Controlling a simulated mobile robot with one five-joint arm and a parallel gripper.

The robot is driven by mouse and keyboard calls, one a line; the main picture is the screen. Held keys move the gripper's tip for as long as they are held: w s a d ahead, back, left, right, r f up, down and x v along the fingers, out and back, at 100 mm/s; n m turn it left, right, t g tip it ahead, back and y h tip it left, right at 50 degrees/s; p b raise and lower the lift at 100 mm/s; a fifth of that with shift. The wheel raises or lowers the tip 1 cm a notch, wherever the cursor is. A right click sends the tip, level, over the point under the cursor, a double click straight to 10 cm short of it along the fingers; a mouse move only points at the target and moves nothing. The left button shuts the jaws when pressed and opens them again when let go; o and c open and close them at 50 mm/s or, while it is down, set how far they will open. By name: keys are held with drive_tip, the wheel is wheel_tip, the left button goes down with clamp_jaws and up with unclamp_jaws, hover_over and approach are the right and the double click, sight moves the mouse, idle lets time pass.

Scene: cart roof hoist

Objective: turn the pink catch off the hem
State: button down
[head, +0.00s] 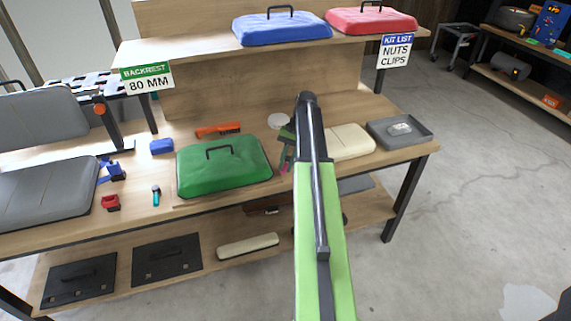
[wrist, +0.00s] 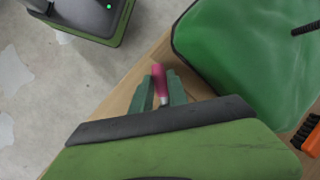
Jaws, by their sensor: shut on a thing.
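The pink catch (wrist: 159,82) shows between the two green fingers of my gripper (wrist: 161,90) in the wrist view. My gripper is shut on it. The green cover (wrist: 245,55), with a dark hem, lies just to the right, and a strip of bare wood shows between its edge and the catch. In the head view the green cover (head: 222,167) lies on the bench with a black handle on top. A small bit of the pink catch (head: 284,168) shows by its right side. My arm hides most of my gripper (head: 287,150) there.
An orange brush (head: 218,130) lies behind the green cover. A cream cushion (head: 350,142) and a grey tray (head: 399,132) are on the right of the bench (head: 150,212). Blue (head: 282,27) and red (head: 371,20) covers sit on the upper shelf. Open floor lies right.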

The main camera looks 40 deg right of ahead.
drive_tip(key=c, duration=1.4)
unclamp_jaws()
drive_tip(key=shift+d, duration=0.3)
drive_tip(key=shift+o, duration=0.5)
drive_tip(key=shift+w+a, duration=0.1)
drive_tip(key=shift+a, duration=0.05)
drive_tip(key=p+v, duration=1)
drive_tip(key=v, duration=0.2)
drive_tip(key=shift+p, duration=0.4)
